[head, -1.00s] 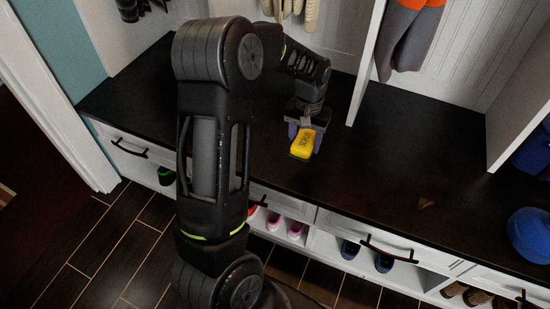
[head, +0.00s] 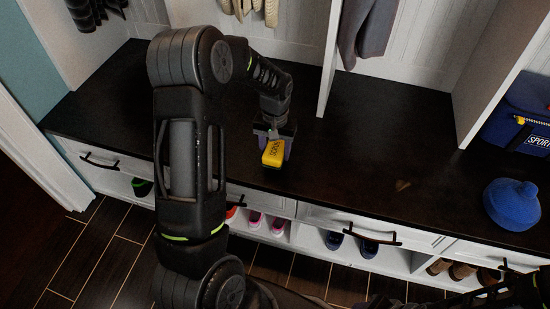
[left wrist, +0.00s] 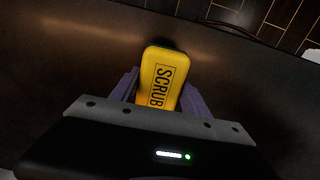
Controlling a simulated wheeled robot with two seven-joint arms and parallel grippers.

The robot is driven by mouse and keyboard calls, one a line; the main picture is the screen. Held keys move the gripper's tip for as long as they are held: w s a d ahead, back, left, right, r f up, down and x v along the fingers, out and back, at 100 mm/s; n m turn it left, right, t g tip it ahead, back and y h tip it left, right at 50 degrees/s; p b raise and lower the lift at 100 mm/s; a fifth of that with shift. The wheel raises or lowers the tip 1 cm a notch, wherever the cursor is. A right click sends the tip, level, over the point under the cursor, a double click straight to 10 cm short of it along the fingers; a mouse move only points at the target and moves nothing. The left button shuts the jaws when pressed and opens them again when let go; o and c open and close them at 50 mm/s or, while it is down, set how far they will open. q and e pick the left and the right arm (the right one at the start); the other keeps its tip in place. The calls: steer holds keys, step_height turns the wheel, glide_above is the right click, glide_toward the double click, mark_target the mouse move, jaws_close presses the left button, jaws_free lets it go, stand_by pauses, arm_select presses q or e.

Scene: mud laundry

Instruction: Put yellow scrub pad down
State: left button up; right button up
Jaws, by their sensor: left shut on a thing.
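The yellow scrub pad (head: 273,152) is a small yellow block with dark lettering and a dark underside. My left gripper (head: 272,142) is shut on it, over the dark bench top (head: 340,160). In the left wrist view the pad (left wrist: 160,78) sits between the two purple-grey fingers (left wrist: 157,92), with the word SCRUB facing the camera. The pad is at or just above the bench surface; I cannot tell whether it touches. Part of my right arm shows at the bottom right, but its gripper is not visible.
A blue round-bodied item (head: 512,204) and a blue sport bag (head: 520,120) are on the right of the bench. A white divider (head: 328,60) stands behind the pad. Shoes (head: 350,244) sit in cubbies below. The bench around the pad is clear.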

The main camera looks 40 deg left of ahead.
mark_target(275, 157)
arm_select(q)
steer(key=shift+f+b, duration=0.3)
steer(key=shift+f, duration=1.5)
steer(key=shift+f, duration=0.1)
steer(key=o, duration=1.6)
steer(key=shift+r, duration=0.2)
step_height(275, 157, up, 12)
steer(key=shift+f+p, duration=0.1)
steer(key=shift+p, duration=0.85)
steer(key=shift+s, duration=0.1)
